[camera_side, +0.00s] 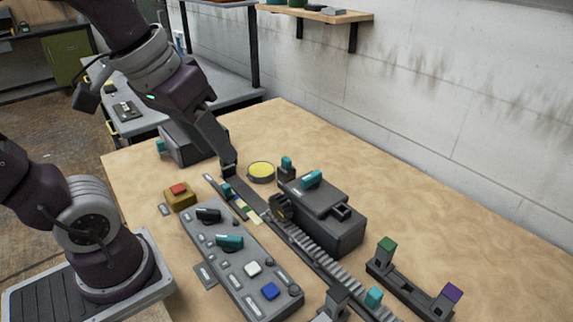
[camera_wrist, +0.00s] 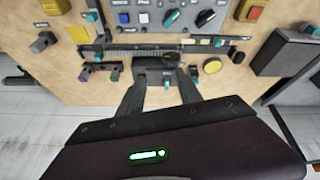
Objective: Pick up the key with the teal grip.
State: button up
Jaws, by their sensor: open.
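Several things have teal parts, and I cannot tell for sure which is the key. A small teal grip (camera_side: 287,161) stands upright on a dark post beside the yellow disc. A teal handle (camera_side: 311,179) lies on top of the dark box (camera_side: 335,228); a teal piece (camera_wrist: 167,80) shows between my fingers in the wrist view. A teal knob (camera_side: 230,241) is on the grey panel, and a teal block (camera_side: 374,298) is by the toothed rail. My gripper (camera_side: 228,172) is above the table left of the yellow disc. In the wrist view my gripper (camera_wrist: 161,80) is open, its fingers apart and empty.
The grey control panel (camera_side: 232,268) and toothed rail (camera_side: 305,245) cross the table. A yellow disc (camera_side: 261,171), a red button box (camera_side: 180,196) and a rack with green and purple blocks (camera_side: 408,285) stand around. The wooden table (camera_side: 430,220) is clear at the right.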

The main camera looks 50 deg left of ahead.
jog(key=w+a+n+g, duration=0.1)
jog(key=w+a+n, duration=0.15)
jog(key=w, duration=0.35)
jog(key=w+a+n+g, duration=0.1)
jog(key=w+a+n, duration=0.1)
jog(key=w+n, duration=0.3)
jog(key=n+g, duration=0.3)
jog(key=n, duration=0.5)
send_over(286, 159)
notch_tip(286, 159, down, 14)
jog(key=shift+s+a+f, duration=0.1)
jog(key=shift+f, duration=0.15)
notch_tip(286, 159, down, 7)
jog(key=shift+r, duration=0.15)
jog(key=shift+w+f, duration=0.2)
jog(key=shift+f, duration=0.1)
grip_shut()
